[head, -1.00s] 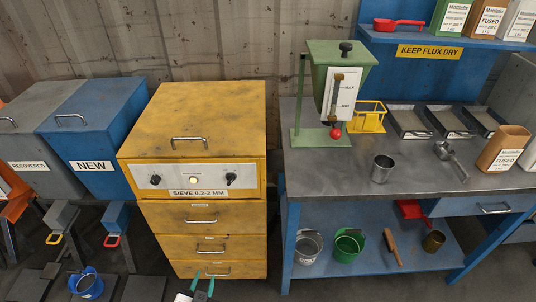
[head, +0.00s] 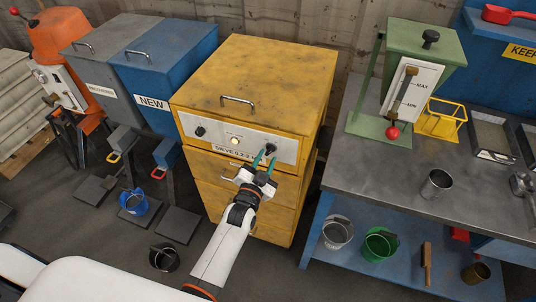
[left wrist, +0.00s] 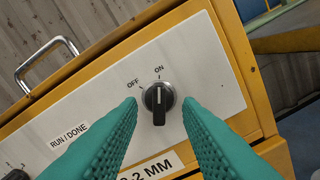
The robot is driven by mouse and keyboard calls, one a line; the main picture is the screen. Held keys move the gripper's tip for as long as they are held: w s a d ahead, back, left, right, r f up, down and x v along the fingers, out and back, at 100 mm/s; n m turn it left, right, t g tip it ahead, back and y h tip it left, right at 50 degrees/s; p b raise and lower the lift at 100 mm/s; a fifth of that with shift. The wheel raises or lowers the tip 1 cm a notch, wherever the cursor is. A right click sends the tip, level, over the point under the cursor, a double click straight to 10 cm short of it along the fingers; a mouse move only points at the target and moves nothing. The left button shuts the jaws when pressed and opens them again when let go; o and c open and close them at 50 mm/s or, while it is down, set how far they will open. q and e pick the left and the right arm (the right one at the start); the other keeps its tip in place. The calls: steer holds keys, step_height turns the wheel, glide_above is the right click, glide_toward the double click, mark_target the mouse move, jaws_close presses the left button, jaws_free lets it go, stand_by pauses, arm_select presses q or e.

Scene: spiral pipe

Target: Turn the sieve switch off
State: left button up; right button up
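The yellow sieve cabinet (head: 255,70) stands in the middle of the head view, with a white control panel (head: 225,137) on its front. The sieve switch is a black knob at the panel's right end (head: 271,149), large in the left wrist view (left wrist: 158,105). Its white line points up towards the ON mark; OFF is to the left. My left gripper (head: 264,162) is open in front of the knob. In the left wrist view its teal fingers (left wrist: 161,108) lie either side of the knob, with visible gaps. My right gripper is not in view.
A lit lamp (head: 235,141) and another black knob (head: 200,131) are on the panel. A handle (head: 238,100) sits on the cabinet's lid. The workbench (head: 380,165) stands to the right, and the blue NEW bin (head: 180,60) to the left.

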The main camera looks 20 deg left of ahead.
arm_select(q)
steer(key=shift+w, duration=1.05)
steer(key=c, duration=0.6)
steer(key=shift+c, duration=0.2)
